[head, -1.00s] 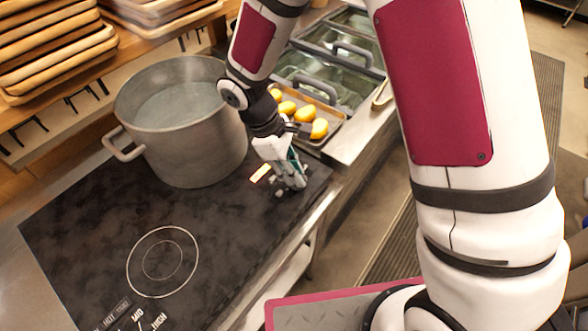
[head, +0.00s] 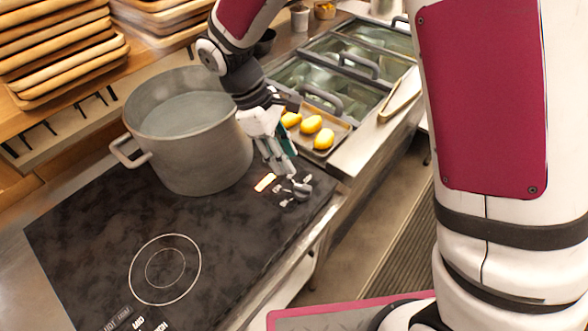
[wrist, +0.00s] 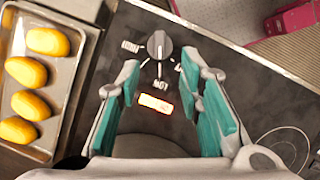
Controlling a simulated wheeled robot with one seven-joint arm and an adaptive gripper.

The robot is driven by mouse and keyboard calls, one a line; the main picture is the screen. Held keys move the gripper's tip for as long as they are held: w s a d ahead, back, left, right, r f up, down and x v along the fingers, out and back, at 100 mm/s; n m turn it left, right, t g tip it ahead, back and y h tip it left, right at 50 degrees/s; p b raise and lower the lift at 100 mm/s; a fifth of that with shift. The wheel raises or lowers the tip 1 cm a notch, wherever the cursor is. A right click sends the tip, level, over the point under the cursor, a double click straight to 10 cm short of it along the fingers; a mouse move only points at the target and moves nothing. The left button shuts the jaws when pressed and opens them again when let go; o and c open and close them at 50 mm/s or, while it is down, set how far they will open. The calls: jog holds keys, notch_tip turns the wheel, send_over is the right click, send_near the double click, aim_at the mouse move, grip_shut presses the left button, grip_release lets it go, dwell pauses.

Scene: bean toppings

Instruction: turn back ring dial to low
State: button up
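The back ring dial (wrist: 158,45) is a round grey knob with a raised bar, on the dark stovetop. It also shows in the head view (head: 301,187). In the wrist view its bar runs roughly up and down the picture, toward the printed label below it; the labels are upside down and hard to read. An indicator (wrist: 155,103) beside the dial glows orange. My gripper (wrist: 163,78) is open and empty, its teal-padded fingers spread apart. In the head view my gripper (head: 285,172) is just left of and above the dial, apart from it.
A large metal pot (head: 190,140) of water stands on the back of the stovetop, close to my gripper. A tray (head: 340,137) of yellow food lies beyond the dial. The front burner ring (head: 165,268) is empty.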

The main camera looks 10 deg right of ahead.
jog(key=shift+v, duration=1.55)
jog(key=s+d+r+m+t+y, duration=0.4)
jog(key=s+d+r+m+t, duration=0.3)
jog(key=s+d+r+m, duration=0.6)
jog(key=shift+s+d+r+m, duration=0.3)
jog(key=shift+s+d+r, duration=1.45)
jog(key=shift+d+r, duration=0.45)
jog(key=shift+d+f, duration=0.1)
